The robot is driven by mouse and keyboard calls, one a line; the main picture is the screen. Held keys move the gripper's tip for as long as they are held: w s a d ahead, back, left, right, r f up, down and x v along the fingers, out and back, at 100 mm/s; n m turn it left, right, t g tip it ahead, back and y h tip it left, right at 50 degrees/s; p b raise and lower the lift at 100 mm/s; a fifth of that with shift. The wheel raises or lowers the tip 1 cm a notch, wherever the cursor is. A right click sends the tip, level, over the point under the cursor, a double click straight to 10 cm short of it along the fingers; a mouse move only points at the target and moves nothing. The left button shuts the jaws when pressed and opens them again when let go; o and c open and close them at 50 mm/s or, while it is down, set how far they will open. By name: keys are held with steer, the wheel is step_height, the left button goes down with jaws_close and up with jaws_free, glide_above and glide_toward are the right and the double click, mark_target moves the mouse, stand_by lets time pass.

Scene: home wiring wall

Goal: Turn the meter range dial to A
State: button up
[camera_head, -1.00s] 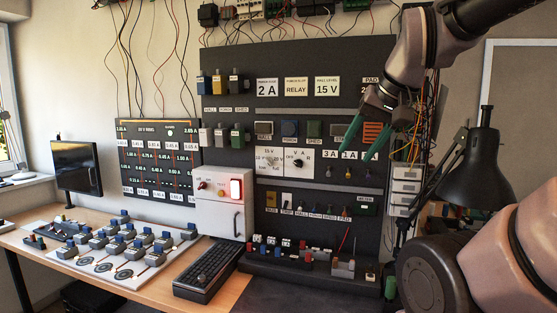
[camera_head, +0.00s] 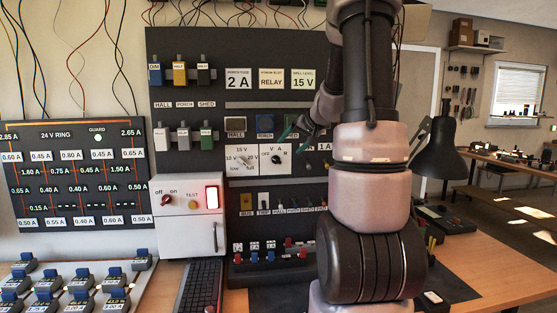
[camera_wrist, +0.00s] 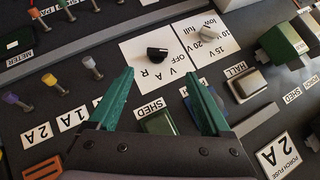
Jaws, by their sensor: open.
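The meter range dial is a black knob (camera_head: 277,159) on a white plate marked OFF, V, A and R. In the wrist view the knob (camera_wrist: 157,54) appears upside down beside its letters; I cannot tell for sure which mark it points at. My gripper (camera_wrist: 160,73) has two green fingers, spread apart and empty. In the wrist view the knob lies just beyond and between the fingertips, with no visible contact. In the head view my gripper (camera_head: 294,130) is above and right of the dial, and my arm hides part of the panel.
A second, pale knob (camera_wrist: 208,26) with voltage marks sits beside the dial. A green SHED button (camera_wrist: 160,122) and a pale HALL button (camera_wrist: 248,84) are near the fingers. Coloured pegs (camera_wrist: 92,67) stand out on the other side. A black lamp (camera_head: 438,155) stands at right.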

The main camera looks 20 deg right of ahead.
mark_target(277, 160)
steer(key=x, duration=1.1)
steer(key=shift+d, duration=0.3)
jaws_close()
